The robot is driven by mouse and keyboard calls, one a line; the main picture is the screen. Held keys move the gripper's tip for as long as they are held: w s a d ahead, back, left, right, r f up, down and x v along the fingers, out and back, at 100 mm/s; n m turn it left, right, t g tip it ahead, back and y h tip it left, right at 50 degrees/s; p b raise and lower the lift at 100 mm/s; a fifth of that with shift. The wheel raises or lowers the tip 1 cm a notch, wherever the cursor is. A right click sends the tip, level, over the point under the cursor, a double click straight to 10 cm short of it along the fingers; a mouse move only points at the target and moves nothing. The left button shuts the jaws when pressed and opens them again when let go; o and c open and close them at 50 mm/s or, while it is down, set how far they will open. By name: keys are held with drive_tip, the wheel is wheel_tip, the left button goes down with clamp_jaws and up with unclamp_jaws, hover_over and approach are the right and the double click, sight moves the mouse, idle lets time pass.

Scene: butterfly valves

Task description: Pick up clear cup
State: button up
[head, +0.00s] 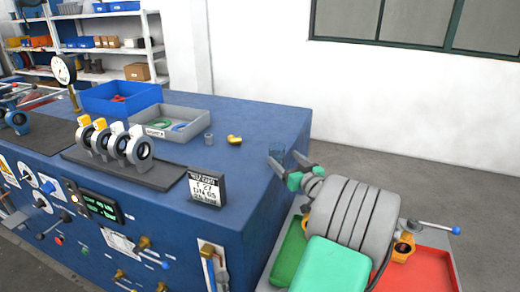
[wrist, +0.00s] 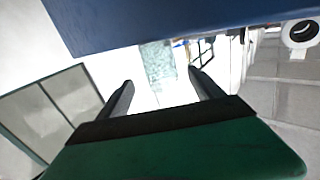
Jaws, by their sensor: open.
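The clear cup (head: 279,155) is a small see-through vessel at the right edge of the blue bench in the head view, partly behind a finger. In the wrist view the clear cup (wrist: 158,64) shows as a pale, glassy patch against the blue bench edge, just beyond and between the fingertips. My gripper (head: 288,161) is open, with dark fingers and a green body, close to the cup. In the wrist view my gripper (wrist: 160,79) has its fingers spread with nothing held. Whether either finger touches the cup cannot be told.
On the blue bench (head: 265,112) stand a small grey cylinder (head: 208,139), a yellow object (head: 234,140), a black sign (head: 206,187), a grey tray (head: 198,116), a blue bin (head: 120,98) and butterfly valves (head: 138,150). Open floor (head: 430,165) lies to the right.

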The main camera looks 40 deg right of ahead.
sight(273, 148)
drive_tip(key=p+x, duration=0.1)
drive_tip(key=x, duration=0.1)
drive_tip(key=p+x, duration=0.1)
drive_tip(key=x, duration=0.2)
drive_tip(key=p+x, duration=0.2)
drive_tip(key=x, duration=0.1)
drive_tip(key=shift+w+a, duration=0.2)
drive_tip(key=shift+w+d, duration=0.1)
drive_tip(key=shift+w, duration=0.05)
drive_tip(key=c, duration=1.4)
drive_tip(key=shift+c, duration=0.2)
